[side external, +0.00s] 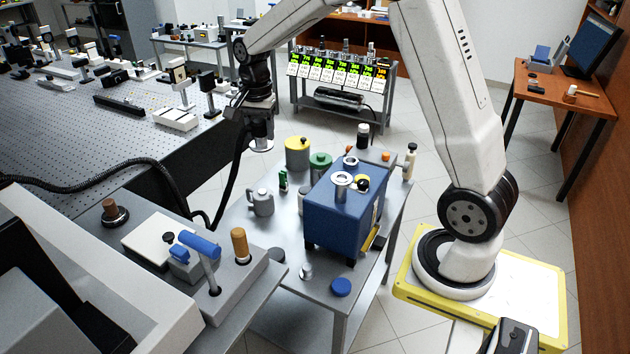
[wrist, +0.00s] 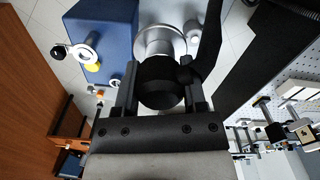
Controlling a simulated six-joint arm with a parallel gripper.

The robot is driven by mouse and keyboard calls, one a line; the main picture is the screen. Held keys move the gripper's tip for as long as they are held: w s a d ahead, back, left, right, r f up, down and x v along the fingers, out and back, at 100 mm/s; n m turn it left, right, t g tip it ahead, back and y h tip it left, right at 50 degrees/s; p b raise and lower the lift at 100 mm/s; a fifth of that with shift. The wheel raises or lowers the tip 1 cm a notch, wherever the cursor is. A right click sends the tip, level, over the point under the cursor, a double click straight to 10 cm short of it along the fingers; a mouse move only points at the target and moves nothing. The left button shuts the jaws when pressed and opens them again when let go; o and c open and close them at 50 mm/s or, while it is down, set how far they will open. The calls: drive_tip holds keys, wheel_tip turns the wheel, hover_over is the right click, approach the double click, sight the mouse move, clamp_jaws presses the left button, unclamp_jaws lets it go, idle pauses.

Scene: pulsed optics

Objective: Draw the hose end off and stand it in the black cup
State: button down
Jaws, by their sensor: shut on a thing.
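My gripper (side external: 260,122) is shut on the hose end, a black body with a silver flange (side external: 261,145) facing down. It holds it in the air beyond the cart's far left corner, apart from the blue box (side external: 340,215). In the wrist view, my gripper (wrist: 164,82) has a finger on each side of the round black body (wrist: 160,90), with the flange (wrist: 160,40) showing past it. The black hose (side external: 228,185) hangs from the hose end and curves down and left. I cannot clearly pick out the black cup.
The blue box carries silver fittings (side external: 342,181) on top. A yellow-topped can (side external: 297,151), a green can (side external: 320,165) and a grey pot (side external: 262,202) crowd the cart's far left. A blue cap (side external: 341,287) lies near its front. The perforated optics table (side external: 120,130) stands left.

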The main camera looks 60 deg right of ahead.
wheel_tip(320, 180, down, 29)
drive_tip(key=shift+f, duration=0.15)
drive_tip(key=shift+f, duration=0.15)
idle(0.5)
hover_over(275, 254)
drive_tip(key=shift+f, duration=2.6)
drive_tip(key=shift+f, duration=1.15)
drive_tip(key=shift+c, duration=0.3)
unclamp_jaws()
drive_tip(key=shift+f, duration=0.1)
wheel_tip(275, 254, up, 8)
